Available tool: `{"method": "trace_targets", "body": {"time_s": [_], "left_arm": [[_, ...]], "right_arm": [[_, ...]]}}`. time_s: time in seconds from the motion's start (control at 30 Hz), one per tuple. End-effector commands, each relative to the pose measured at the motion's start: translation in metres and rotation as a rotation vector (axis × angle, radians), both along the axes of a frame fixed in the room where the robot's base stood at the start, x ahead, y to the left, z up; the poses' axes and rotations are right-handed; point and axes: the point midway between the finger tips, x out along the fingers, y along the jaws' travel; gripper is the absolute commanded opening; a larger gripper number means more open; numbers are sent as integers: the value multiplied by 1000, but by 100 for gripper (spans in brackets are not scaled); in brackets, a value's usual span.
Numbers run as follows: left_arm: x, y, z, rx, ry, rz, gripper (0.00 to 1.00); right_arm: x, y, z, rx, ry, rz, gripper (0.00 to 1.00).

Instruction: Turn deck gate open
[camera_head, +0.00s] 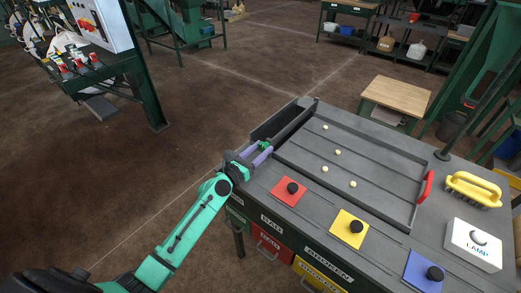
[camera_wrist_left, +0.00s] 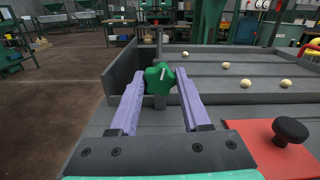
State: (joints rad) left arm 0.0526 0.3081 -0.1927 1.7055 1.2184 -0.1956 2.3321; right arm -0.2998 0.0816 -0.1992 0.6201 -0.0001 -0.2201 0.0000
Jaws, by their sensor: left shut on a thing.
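A green lobed knob (camera_head: 265,144) stands on a short grey stem at the left edge of the deck. In the left wrist view the knob (camera_wrist_left: 159,76) sits between the tips of two purple fingers, with a white mark on its top. My left gripper (camera_head: 261,152) is shut on this knob. A dark upright plate (camera_head: 277,121) runs along the deck's left end, just beyond the knob. I cannot tell for sure which part is the gate. My right gripper is not in view.
The grey deck (camera_head: 370,160) holds several small pale balls. Red (camera_head: 289,191), yellow (camera_head: 349,228) and blue (camera_head: 423,270) plates with black knobs line its front. Open floor lies left.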

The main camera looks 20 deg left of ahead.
Motion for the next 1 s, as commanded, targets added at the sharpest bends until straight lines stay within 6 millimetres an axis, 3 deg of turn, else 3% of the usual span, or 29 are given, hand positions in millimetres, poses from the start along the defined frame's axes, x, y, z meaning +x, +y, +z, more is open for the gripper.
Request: {"method": "trace_targets", "body": {"time_s": [1.0], "left_arm": [[-1,-2,-1,853,-339,0,0]], "right_arm": [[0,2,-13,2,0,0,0]]}}
